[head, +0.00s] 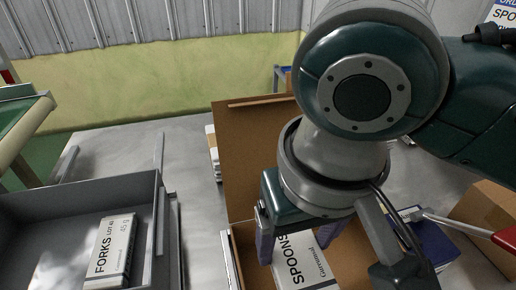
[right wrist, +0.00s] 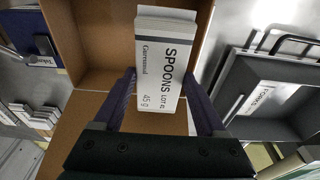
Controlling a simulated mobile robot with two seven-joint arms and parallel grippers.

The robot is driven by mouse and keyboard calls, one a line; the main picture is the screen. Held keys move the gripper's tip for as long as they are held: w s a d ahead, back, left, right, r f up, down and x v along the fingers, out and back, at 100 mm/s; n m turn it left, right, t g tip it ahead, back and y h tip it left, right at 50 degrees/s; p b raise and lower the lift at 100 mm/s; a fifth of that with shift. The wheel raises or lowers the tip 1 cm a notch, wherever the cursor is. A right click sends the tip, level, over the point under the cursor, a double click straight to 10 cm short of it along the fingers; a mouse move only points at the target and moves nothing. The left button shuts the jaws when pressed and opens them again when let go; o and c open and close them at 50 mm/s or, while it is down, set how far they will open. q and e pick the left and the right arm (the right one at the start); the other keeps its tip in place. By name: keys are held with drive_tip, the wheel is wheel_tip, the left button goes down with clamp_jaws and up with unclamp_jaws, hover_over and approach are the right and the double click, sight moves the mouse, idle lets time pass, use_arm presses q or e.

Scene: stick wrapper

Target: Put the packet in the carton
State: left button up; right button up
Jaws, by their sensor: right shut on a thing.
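The packet (head: 303,264) is white, printed SPOONS, and also shows in the right wrist view (right wrist: 165,62). My right gripper (head: 294,250) is shut on it, one purple-grey finger on each side. The open brown cardboard carton (head: 240,160) has a tall flap raised at the back. Packet and gripper are over the carton's opening in the head view. My left gripper is not in view.
A grey tray (head: 167,235) at the left holds a white FORKS packet (head: 110,250). A dark blue box (head: 432,243) and another cardboard box (head: 485,215) stand right of the carton. White packets (head: 212,150) lie behind the carton's flap. Grey table (head: 125,145) behind the tray is clear.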

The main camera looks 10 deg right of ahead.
sight(291, 272)
wheel_tip(291, 272, down, 7)
drive_tip(key=shift+f+b, duration=0.2)
drive_tip(key=shift+b, duration=0.6)
drive_tip(key=shift+d+f+b, duration=0.1)
drive_tip(key=shift+f+b, duration=0.65)
drive_tip(key=shift+f, duration=1.45)
drive_tip(key=shift+f, duration=0.2)
drive_tip(key=o, duration=1.3)
drive_tip(key=shift+r, duration=0.1)
